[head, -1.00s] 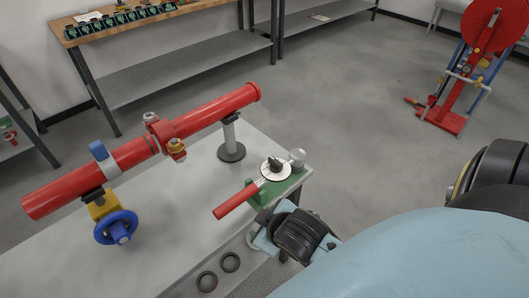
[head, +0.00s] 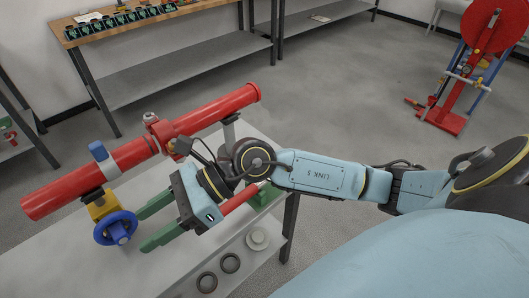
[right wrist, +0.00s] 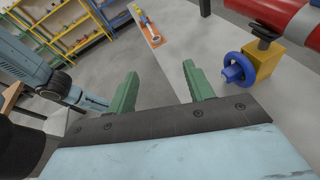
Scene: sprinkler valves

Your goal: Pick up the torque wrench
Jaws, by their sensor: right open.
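The torque wrench (head: 240,199) shows only as part of its red handle, lying over a green holder (head: 266,196) near the right end of the grey table. My right arm hides its dial and head. My right gripper (head: 140,230) is open, its green fingers pointing left above the table, past the handle and near the blue handwheel. In the right wrist view the open fingers (right wrist: 160,75) have nothing between them. The wrench does not show in that view.
A red pipe (head: 110,165) runs along the table on supports, close to my right gripper. A blue handwheel (head: 115,228) stands in front of the fingers. A red machine (head: 445,118) stands on the floor at right.

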